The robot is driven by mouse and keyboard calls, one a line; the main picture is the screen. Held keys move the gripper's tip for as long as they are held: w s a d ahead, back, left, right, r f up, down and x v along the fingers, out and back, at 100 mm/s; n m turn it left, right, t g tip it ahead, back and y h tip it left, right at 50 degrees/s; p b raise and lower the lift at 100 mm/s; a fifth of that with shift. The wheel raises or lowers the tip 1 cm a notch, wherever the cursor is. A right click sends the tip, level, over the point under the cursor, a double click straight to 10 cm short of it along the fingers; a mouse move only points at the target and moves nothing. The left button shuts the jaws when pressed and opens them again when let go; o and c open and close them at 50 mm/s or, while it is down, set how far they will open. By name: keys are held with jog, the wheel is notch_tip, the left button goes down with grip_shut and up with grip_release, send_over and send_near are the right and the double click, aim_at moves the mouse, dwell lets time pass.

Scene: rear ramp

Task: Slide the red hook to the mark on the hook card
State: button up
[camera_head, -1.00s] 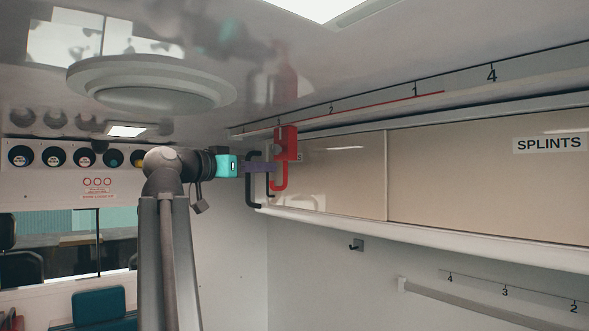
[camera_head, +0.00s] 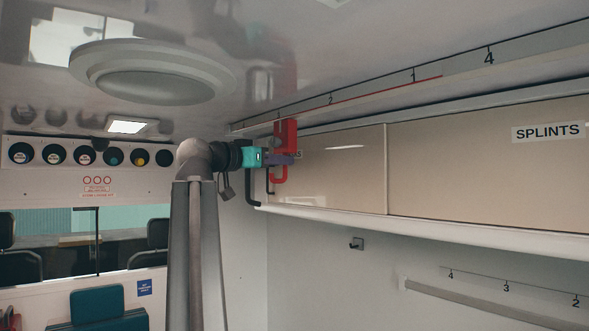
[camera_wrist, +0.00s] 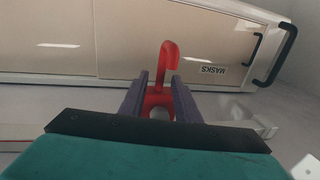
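The red hook (camera_head: 290,133) hangs from the rail under the ceiling, above the left end of the wall cabinet. Its block is at the top and its curved end points down. My gripper (camera_head: 287,158) reaches it from the left, its purple fingers level with the lower part of the hook. In the wrist view, the hook (camera_wrist: 167,62) stands between the two fingers of my gripper (camera_wrist: 160,80). I cannot tell whether the fingers press on it or only stand around it. No hook card can be made out.
A numbered scale (camera_head: 450,67) with a red strip (camera_head: 390,89) runs above the cabinet (camera_head: 470,158). A black handle (camera_head: 252,180) is left of the hook. A small wall hook (camera_head: 357,243) and a lower numbered rail (camera_head: 507,287) are below. The rail right of the red hook looks clear.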

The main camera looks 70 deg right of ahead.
jog(key=x, duration=0.7)
grip_shut()
